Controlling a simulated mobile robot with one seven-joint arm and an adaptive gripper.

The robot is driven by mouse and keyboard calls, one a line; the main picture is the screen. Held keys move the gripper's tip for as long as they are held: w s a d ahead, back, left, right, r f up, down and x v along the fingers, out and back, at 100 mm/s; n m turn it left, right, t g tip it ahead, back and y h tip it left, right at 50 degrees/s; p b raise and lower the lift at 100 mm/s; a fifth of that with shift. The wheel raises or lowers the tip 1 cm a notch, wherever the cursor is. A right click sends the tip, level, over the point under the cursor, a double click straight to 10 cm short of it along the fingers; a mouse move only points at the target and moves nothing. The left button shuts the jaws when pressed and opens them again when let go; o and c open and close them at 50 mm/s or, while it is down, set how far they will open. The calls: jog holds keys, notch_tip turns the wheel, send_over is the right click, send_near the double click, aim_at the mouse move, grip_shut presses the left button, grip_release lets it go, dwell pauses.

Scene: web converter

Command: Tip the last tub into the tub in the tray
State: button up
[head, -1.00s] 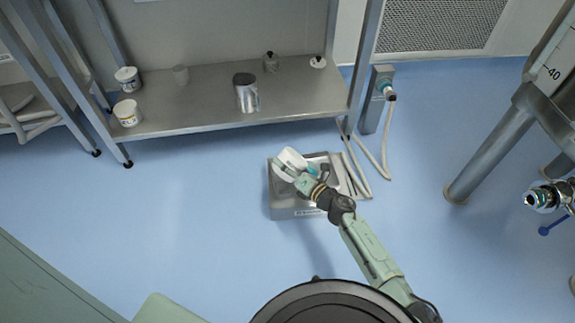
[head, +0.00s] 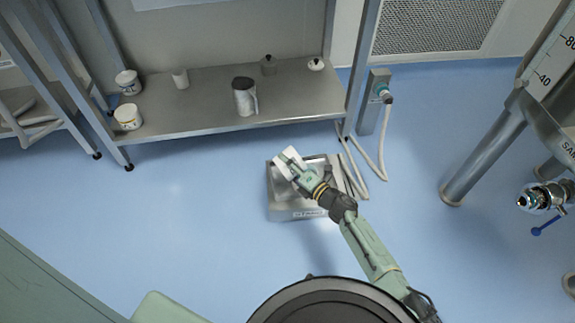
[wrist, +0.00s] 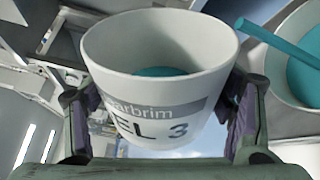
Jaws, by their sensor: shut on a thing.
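My gripper (head: 297,168) is shut on a white tub (wrist: 165,95), with one finger on each side of it in the wrist view. The tub bears dark lettering and a grey band, and teal material shows inside it. In the head view the held white tub (head: 284,163) is over the tray (head: 291,214), partly covered by the gripper. A second tub (wrist: 272,78) with teal contents stands at the right in the wrist view, cut off by the frame. A teal stick (wrist: 262,38) lies across its rim. In the head view this second tub is hidden or too small to make out.
A steel shelf (head: 200,112) behind holds two white tubs at its left, a metal jug (head: 244,97) and small containers. A pale hose (head: 377,160) lies right of the tray. Steel legs (head: 482,155) stand at the right. Blue floor left of the tray is clear.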

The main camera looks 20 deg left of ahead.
aim_at(286, 149)
jog(key=shift+w+d+r+m+y+b, duration=0.15)
jog(key=shift+w+r+m+b, duration=0.15)
jog(key=shift+m, duration=0.45)
jog(key=shift+w+d+r+m+y+b, duration=0.15)
jog(key=shift+r+m+b, duration=0.2)
jog(key=shift+m, duration=0.4)
jog(key=shift+w+d+r+m+y+b, duration=0.25)
jog(key=shift+w+r+m+b, duration=0.15)
jog(key=shift+m, duration=0.55)
jog(key=shift+w+d+r+m+y+b, duration=0.2)
jog(key=shift+w+r+m+b, duration=0.15)
jog(key=shift+m, duration=0.6)
jog(key=shift+s+f, duration=0.1)
jog(key=shift+s, duration=0.05)
